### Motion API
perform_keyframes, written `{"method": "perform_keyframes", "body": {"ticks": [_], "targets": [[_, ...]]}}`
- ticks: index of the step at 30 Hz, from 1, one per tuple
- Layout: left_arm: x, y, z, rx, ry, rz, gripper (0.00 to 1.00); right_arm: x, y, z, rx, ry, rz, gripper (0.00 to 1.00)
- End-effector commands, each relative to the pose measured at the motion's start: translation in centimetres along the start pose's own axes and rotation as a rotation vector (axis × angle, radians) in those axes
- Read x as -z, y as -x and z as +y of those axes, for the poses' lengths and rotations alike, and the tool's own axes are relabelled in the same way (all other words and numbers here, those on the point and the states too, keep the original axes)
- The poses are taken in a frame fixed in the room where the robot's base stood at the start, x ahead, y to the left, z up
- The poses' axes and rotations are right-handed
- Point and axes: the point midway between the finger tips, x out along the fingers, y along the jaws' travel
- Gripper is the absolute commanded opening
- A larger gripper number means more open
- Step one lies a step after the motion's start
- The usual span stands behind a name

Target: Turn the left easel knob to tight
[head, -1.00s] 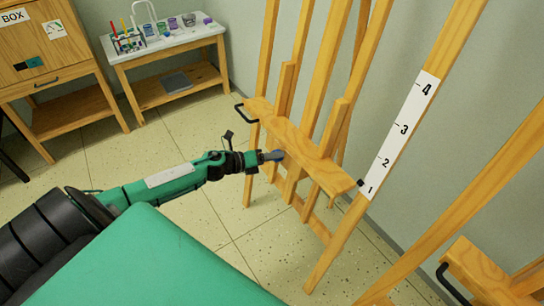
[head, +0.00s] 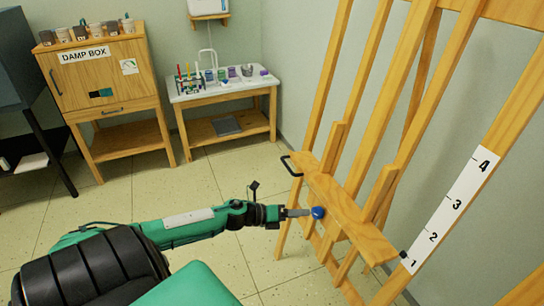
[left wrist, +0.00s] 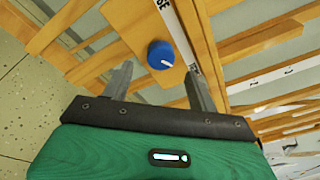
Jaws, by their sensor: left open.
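The blue knob (head: 318,213) sits on the front of the wooden easel's (head: 343,207) crosspiece. In the left wrist view the knob (left wrist: 161,54) is round, with a white pointer line toward the right and slightly down. Part of a label (left wrist: 164,5) ending in "SE" shows above it; the rest is cut off. My left gripper (head: 303,212) reaches in from the left, level with the knob. In the wrist view its open fingers (left wrist: 158,75) stand on either side, with the knob just beyond the tips; contact cannot be told. My right gripper is out of view.
A black handle (head: 290,166) sticks out at the crosspiece's left end. A numbered white scale strip (head: 452,207) runs up the right leg. A side table (head: 228,90) with paints and the damp box cabinet (head: 105,75) stand behind. The floor between is clear.

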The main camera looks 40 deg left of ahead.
Motion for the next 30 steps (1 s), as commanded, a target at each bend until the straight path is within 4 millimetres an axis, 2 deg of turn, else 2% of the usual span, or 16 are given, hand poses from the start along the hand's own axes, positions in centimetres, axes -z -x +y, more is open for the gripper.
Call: {"method": "perform_keyframes", "body": {"ticks": [12, 18, 30], "targets": [[0.1, 5.4, 0.0, -0.002, 0.001, 0.002, 0.59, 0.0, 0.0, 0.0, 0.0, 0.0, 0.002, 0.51], [0.1, 7.3, 0.1, -0.001, 0.002, 0.001, 0.59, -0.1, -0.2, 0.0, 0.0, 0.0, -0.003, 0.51], [0.1, 8.2, 0.0, 0.001, 0.0, 0.001, 0.59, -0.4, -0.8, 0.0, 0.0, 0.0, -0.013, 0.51]]}}
